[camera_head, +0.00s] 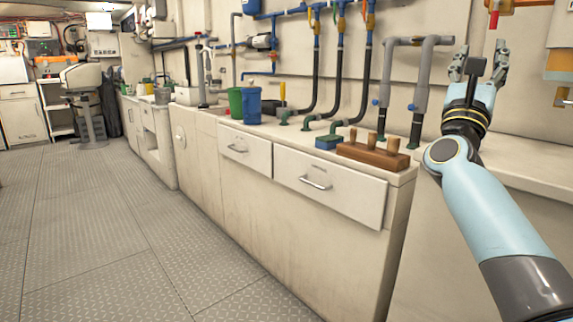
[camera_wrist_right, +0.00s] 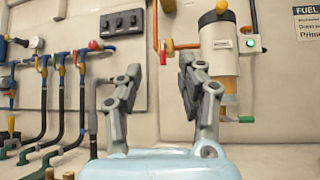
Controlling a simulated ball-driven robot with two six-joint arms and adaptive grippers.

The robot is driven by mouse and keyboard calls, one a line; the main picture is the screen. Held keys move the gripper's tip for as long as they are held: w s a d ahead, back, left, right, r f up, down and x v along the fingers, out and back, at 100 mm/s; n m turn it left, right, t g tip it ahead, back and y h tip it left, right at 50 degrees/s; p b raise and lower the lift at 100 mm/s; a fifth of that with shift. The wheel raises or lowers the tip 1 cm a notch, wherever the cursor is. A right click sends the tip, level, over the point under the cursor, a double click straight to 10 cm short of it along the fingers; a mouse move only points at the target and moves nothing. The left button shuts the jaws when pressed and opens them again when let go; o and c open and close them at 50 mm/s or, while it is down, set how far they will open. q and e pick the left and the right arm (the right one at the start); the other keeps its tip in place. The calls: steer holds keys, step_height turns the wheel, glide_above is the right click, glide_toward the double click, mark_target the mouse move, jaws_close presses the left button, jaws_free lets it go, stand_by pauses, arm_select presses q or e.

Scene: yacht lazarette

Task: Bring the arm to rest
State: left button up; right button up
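My right arm (camera_head: 490,210) comes in from the lower right and reaches up beside the counter. My right gripper (camera_head: 479,62) is held up near the wall, above the counter top. In the right wrist view the two fingers of my right gripper (camera_wrist_right: 157,95) stand wide apart with only the wall between them. It is open and empty, and touches nothing that I can see. My left gripper is not in the head view.
A wooden block with pegs (camera_head: 372,155), a blue sponge-like block (camera_head: 328,142), a blue cup (camera_head: 251,105) and a green cup (camera_head: 235,103) stand on the counter (camera_head: 300,250). Grey pipes (camera_head: 424,75) and a filter canister (camera_wrist_right: 220,62) line the wall. The floor (camera_head: 110,230) is clear.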

steer(key=s+f+n+g+y+p, duration=0.3)
steer(key=f+n+y, duration=0.8)
steer(key=f, duration=1.7)
steer(key=s+a+f+n+g+y+p, duration=0.1)
steer(key=s+f+n+g+y, duration=0.1)
steer(key=s+f+n, duration=0.75)
steer(key=s+a+f+n+g+y+p, duration=0.15)
steer(key=s+f, duration=0.55)
steer(key=f, duration=0.7)
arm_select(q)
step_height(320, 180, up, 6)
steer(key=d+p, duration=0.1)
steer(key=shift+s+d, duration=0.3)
arm_select(e)
steer(key=s+f+n+g, duration=0.4)
steer(key=s+f+n, duration=0.2)
steer(key=s, duration=0.8)
steer(key=s+f+n+g, duration=0.5)
steer(key=s+f+n, duration=0.2)
steer(key=s, duration=0.8)
steer(key=s+f+n+g, duration=0.5)
steer(key=s+f+n, duration=0.2)
steer(key=s, duration=0.7)
steer(key=shift+s+d+f+n+y, duration=0.15)
steer(key=shift+s+d+n+y, duration=0.25)
steer(key=shift+n, duration=0.5)
